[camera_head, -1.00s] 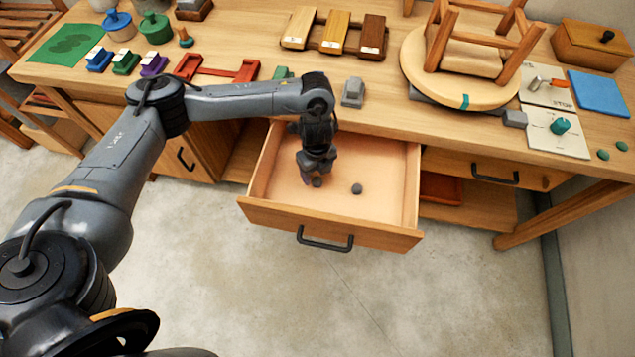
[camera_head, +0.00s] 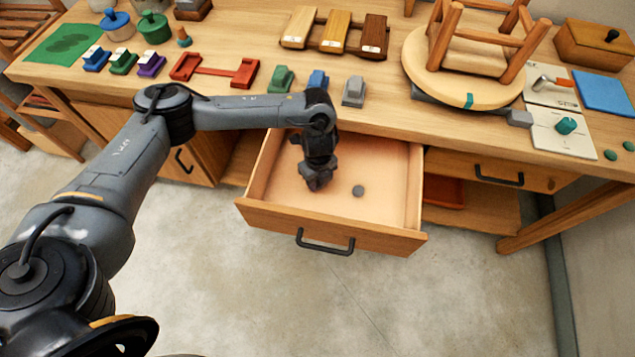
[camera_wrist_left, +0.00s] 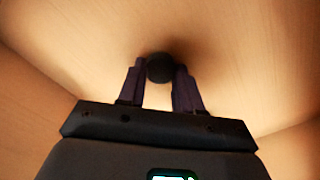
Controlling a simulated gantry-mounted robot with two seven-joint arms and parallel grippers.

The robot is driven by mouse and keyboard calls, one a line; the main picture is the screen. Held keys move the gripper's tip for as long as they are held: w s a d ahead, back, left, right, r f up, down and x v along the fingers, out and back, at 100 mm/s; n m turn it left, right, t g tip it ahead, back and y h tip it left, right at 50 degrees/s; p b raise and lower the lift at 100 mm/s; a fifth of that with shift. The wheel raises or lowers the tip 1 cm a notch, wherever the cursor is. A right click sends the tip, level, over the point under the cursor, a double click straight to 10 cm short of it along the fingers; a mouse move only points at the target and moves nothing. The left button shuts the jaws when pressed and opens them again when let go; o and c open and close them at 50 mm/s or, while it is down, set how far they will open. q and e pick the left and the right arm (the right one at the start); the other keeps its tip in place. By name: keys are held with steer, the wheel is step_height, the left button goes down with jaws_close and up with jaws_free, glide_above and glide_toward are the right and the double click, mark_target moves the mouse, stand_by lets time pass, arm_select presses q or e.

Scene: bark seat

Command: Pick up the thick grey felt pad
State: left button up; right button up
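My left gripper (camera_head: 318,182) points down into the open drawer (camera_head: 283,213), low over its floor. In the left wrist view, a round dark grey pad (camera_wrist_left: 159,68) sits between the two fingertips (camera_wrist_left: 160,75), which appear to touch it on both sides. I cannot tell whether this pad is clear of the drawer floor. In the head view the gripper hides it. A second small round grey pad (camera_head: 358,191) lies on the drawer floor, to the right of the gripper. My right gripper is not in view.
The drawer walls stand close around the gripper, and its front has a black handle (camera_head: 325,243). The bench top (camera_head: 225,92) above holds colored blocks, wooden planes and an upturned stool (camera_head: 468,70). The drawer's right side is free.

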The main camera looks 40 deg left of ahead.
mark_target(318, 183)
arm_select(q)
steer(key=c, duration=0.3)
steer(key=shift+c, duration=0.2)
step_height(318, 183, up, 10)
steer(key=p, duration=0.4)
steer(key=shift+p, duration=0.4)
stand_by(0.3)
